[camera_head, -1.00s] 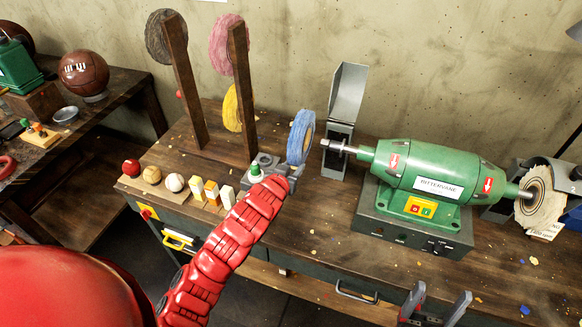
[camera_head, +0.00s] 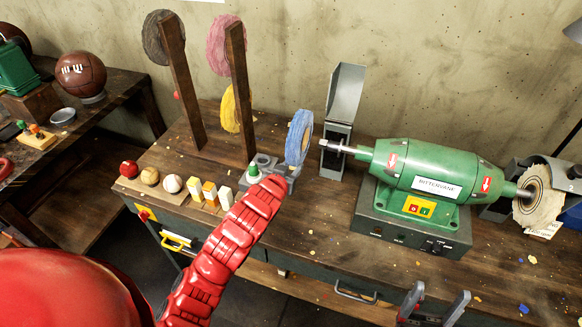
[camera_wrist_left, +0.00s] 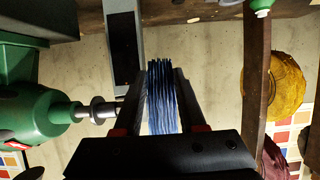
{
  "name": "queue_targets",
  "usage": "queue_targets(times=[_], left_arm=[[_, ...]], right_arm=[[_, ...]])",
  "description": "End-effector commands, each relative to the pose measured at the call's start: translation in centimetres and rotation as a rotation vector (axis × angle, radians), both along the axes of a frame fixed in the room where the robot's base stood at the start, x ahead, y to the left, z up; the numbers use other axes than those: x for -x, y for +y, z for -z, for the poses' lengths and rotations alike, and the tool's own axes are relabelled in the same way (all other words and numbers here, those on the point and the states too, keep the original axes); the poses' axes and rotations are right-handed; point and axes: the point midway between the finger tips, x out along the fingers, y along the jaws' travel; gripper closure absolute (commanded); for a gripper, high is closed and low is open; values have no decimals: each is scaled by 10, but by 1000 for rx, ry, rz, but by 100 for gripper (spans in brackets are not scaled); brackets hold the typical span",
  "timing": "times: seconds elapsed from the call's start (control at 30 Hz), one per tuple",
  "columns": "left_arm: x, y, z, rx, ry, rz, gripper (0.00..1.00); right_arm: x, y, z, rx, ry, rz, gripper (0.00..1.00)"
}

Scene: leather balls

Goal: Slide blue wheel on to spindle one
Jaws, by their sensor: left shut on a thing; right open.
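The blue wheel (camera_head: 299,137) stands on edge in the air just left of the spindle tip in the head view. My left gripper (camera_wrist_left: 160,85) is shut on the blue wheel (camera_wrist_left: 162,105), with a finger on each side of it. The metal spindle (camera_head: 340,148) sticks out left from the green motor (camera_head: 430,170). In the wrist view the spindle (camera_wrist_left: 98,110) points toward the gripper's left finger. A small gap shows between wheel and spindle tip in the head view. The wheel's centre hole is not clearly visible. My right gripper (camera_head: 435,306) is open and empty at the bottom edge.
A grey upright guard (camera_head: 346,95) stands behind the spindle. Wooden posts (camera_head: 240,90) hold pink and yellow wheels at the back. Wax blocks and small balls (camera_head: 172,184) line the bench's front left. A pale buffing wheel (camera_head: 540,195) is on the motor's right end.

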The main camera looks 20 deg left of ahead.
Motion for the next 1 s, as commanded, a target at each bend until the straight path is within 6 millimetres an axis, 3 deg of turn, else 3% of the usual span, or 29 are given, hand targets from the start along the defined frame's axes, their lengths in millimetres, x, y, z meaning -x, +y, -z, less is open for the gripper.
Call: queue_targets(times=[1.0], left_arm=[[0, -21, -1, 0, -4, 3, 100]], right_arm=[[0, 0, 20, 0, 0, 0, 25]])
